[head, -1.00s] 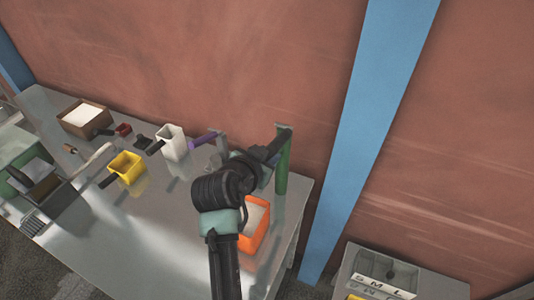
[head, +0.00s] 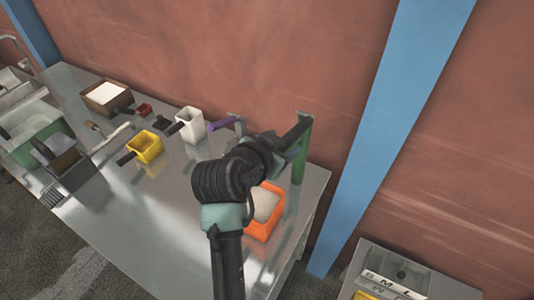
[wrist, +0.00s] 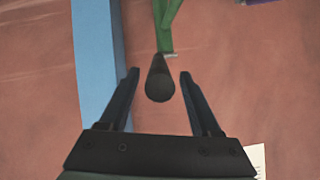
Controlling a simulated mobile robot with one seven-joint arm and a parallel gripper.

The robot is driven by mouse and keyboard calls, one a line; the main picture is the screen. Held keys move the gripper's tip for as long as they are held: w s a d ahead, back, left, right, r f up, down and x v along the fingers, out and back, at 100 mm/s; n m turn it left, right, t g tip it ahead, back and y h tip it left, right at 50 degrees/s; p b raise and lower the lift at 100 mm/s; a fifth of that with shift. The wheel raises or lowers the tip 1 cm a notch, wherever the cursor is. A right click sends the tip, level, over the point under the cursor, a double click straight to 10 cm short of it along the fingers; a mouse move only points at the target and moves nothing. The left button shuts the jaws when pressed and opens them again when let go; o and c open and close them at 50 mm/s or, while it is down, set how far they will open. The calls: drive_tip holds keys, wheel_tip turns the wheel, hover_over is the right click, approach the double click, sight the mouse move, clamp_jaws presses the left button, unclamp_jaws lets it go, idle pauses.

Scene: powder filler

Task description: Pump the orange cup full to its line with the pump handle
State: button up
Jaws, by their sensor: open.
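The orange cup (head: 256,229) stands on the metal table, partly behind my arm. Pale powder shows inside it; its line cannot be made out. The dark pump handle (head: 298,131) sticks out from the top of a green lever (head: 302,165) above and behind the cup. My gripper (head: 288,152) is at the handle, largely hidden by my own wrist. In the wrist view my gripper (wrist: 159,76) is open, with the round end of the dark handle (wrist: 160,83) between its two fingers. A gap shows on both sides, and the green lever (wrist: 168,25) lies beyond.
A second pump handle, purple (head: 222,124), is left of my wrist. A white cup (head: 190,125), a yellow cup (head: 146,152) and a brown box of powder (head: 107,100) stand further left. A blue post (head: 400,120) and the red wall are behind. A grey tray (head: 395,272) is lower right.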

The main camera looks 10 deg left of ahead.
drive_tip(key=b+v, duration=0.2)
drive_tip(key=v, duration=0.7)
drive_tip(key=shift+b, duration=0.3)
drive_tip(key=shift+r, duration=0.1)
drive_tip(key=w+d+r+n+t+y+b, duration=0.15)
drive_tip(key=r+t, duration=0.25)
drive_tip(key=r, duration=0.4)
drive_tip(key=d+r+n+t+y+b, duration=0.1)
drive_tip(key=d+r+t+b, duration=0.2)
drive_tip(key=r, duration=0.6)
drive_tip(key=s+d+r+n+t+b, duration=0.2)
drive_tip(key=s+r+t, duration=0.7)
drive_tip(key=r, duration=0.5)
drive_tip(key=shift+s+d+r+n+y+b, duration=0.35)
drive_tip(key=shift+s+d+n, duration=0.3)
drive_tip(key=shift+s, duration=0.45)
drive_tip(key=shift+f, duration=0.15)
